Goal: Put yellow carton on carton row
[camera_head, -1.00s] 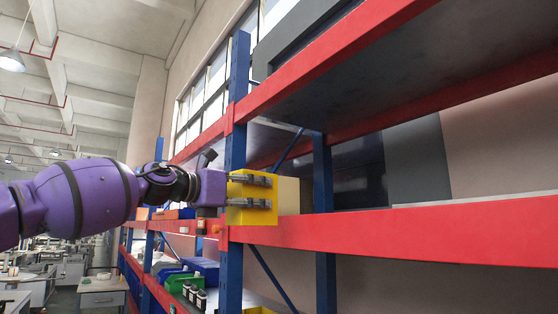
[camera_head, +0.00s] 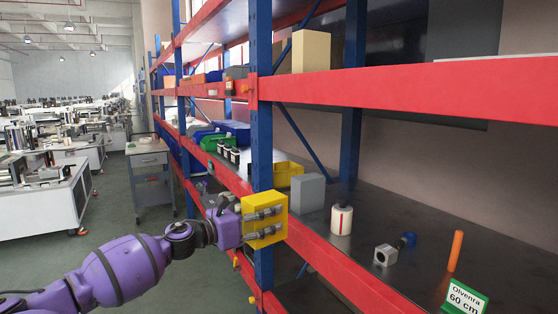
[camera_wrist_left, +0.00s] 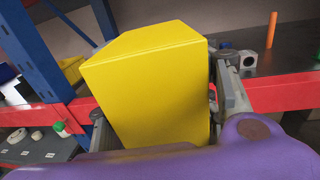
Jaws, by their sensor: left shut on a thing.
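My left gripper (camera_head: 279,221) is shut on the yellow carton (camera_head: 262,201), one finger on each side. It holds the carton in front of the blue rack post, at about the height of the middle shelf's red front beam (camera_head: 333,259). In the left wrist view the carton (camera_wrist_left: 150,85) fills the middle, tilted in the picture, between the fingers. A grey carton (camera_head: 308,193) stands on the middle shelf just right of the held carton. A beige carton (camera_head: 311,52) stands on the upper shelf. My right gripper is not in view.
The middle shelf also bears a white roll (camera_head: 341,220), a grey block (camera_head: 385,255), an orange stick (camera_head: 455,251) and a green-white sign (camera_head: 465,299). A yellow bin (camera_head: 285,172) lies behind the grey carton. The blue post (camera_head: 261,130) stands close behind the held carton.

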